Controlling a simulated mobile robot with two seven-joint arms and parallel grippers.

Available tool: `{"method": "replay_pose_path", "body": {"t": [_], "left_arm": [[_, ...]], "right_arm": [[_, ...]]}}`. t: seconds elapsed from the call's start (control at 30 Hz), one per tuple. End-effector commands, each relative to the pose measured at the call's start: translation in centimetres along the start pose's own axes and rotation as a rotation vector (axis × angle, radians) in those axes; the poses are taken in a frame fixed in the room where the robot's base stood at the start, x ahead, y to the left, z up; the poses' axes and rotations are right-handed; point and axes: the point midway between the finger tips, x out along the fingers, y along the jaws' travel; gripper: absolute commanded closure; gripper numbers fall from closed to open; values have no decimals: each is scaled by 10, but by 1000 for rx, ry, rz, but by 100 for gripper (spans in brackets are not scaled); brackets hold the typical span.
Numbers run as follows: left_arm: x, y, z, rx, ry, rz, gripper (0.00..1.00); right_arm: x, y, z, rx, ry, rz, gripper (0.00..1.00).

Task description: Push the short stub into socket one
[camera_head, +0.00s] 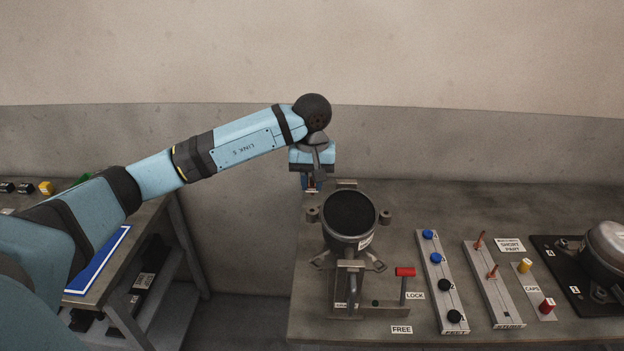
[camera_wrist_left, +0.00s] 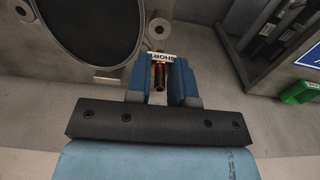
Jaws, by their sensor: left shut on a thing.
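My left gripper (camera_head: 312,187) is behind and left of the dark round vessel (camera_head: 351,212) on the bench. In the left wrist view its blue fingers (camera_wrist_left: 161,80) are shut on a copper-coloured short stub (camera_wrist_left: 158,76) with a white tag (camera_wrist_left: 161,57) reading SHORT, seen upside down. A round grey boss with a hole (camera_wrist_left: 159,28) lies just beyond the fingertips, apart from the stub as far as I see. In the head view, bosses sit on the vessel's left (camera_head: 312,214) and right (camera_head: 386,217). No number shows which is socket one. My right gripper is not in view.
A red-handled lever (camera_head: 405,272) stands between LOCK and FREE labels. To its right are a strip with blue and black knobs (camera_head: 437,268), a rack with copper stubs (camera_head: 506,310), caps and a dark pallet (camera_head: 560,262). A second table (camera_head: 150,225) stands left across a gap.

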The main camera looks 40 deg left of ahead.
Motion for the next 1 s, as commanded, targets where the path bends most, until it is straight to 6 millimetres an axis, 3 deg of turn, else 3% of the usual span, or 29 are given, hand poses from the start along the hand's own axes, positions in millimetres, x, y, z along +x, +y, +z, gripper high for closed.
{"method": "replay_pose_path", "body": {"t": [0.1,0.33,1.0], "left_arm": [[17,0,0,-1,0,1,100],[34,0,0,0,0,0,100],[37,0,0,0,0,0,100]], "right_arm": [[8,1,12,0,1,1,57],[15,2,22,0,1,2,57],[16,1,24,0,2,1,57]]}}
